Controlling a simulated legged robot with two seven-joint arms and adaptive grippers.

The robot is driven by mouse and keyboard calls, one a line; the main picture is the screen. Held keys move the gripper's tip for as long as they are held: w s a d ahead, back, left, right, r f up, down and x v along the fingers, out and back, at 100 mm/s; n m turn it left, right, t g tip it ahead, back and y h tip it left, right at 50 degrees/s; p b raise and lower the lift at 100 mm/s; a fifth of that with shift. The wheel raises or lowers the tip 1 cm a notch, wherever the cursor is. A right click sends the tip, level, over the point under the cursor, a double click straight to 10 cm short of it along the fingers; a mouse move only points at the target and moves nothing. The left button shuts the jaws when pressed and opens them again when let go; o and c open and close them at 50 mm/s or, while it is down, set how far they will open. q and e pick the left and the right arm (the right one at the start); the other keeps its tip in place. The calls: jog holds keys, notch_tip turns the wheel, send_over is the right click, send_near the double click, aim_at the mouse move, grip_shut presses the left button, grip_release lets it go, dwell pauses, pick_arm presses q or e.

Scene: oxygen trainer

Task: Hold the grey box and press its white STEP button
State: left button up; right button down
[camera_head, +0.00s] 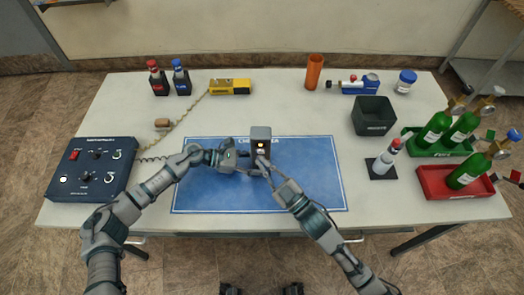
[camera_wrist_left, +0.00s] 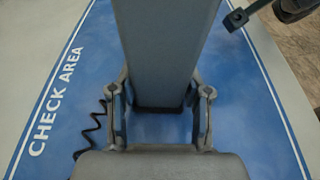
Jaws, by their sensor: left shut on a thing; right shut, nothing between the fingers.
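A dark control panel (camera_head: 92,168) with knobs sits at the left, with a coiled cable running toward the mat. A yellow device (camera_head: 230,87) lies at the back. A dark bin (camera_head: 373,116), green tray (camera_head: 437,147) and red tray (camera_head: 455,182) stand at the right. The mat's right part is clear.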

jog(key=shift+w, duration=0.1)
dwell(0.7)
jog(key=shift+w, duration=0.25)
jog(key=shift+w, duration=0.4)
dwell(0.6)
jog(key=shift+s, duration=0.8)
jog(key=shift+s, duration=2.5)
